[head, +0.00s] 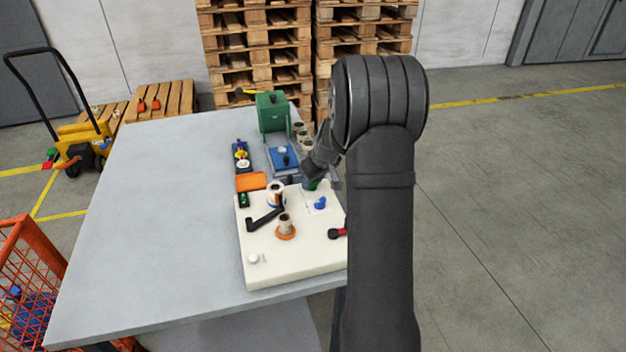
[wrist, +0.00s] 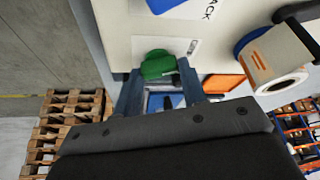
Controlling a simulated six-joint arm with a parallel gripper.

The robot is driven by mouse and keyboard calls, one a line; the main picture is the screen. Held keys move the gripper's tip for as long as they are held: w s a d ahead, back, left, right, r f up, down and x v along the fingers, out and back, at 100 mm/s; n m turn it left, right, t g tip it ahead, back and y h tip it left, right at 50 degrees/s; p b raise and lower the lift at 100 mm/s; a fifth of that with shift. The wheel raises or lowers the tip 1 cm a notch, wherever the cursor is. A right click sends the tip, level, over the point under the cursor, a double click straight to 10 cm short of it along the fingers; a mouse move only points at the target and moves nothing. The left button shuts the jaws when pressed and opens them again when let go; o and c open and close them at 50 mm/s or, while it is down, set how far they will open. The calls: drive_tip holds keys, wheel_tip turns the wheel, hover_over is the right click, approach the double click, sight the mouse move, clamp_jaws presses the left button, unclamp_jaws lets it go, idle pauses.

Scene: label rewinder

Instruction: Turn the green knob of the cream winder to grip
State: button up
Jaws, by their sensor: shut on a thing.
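The cream winder (head: 290,270) lies at the table's right edge and also fills the upper part of the wrist view (wrist: 115,22). Its green knob (wrist: 157,66) sits between my two fingers in the wrist view, beside a pale marked plate (wrist: 193,46). In the head view the knob (head: 311,184) is a small green patch partly hidden by my gripper (head: 313,177). My gripper (wrist: 158,76) is shut on the knob, one finger on each side. The plate's marks are too small to read, so I cannot tell the knob's setting.
The winder also carries a black crank (head: 263,221), a white roll (head: 276,190), a spindle with an orange base (head: 285,230) and a blue handle (head: 320,203). Behind it stand an orange block (head: 251,181), a blue tray (head: 283,158) and a green machine (head: 271,112). The table's left is clear.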

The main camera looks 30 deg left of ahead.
drive_tip(key=shift+n+g, duration=0.5)
drive_tip(key=shift+n, duration=0.7)
drive_tip(key=shift+o, duration=0.2)
drive_tip(key=shift+c, duration=0.2)
drive_tip(key=o, duration=1)
drive_tip(key=shift+d+r, duration=0.1)
drive_tip(key=shift+r, duration=0.05)
drive_tip(key=v, duration=1.7)
drive_tip(key=shift+d, duration=0.2)
drive_tip(key=shift+w, duration=0.1)
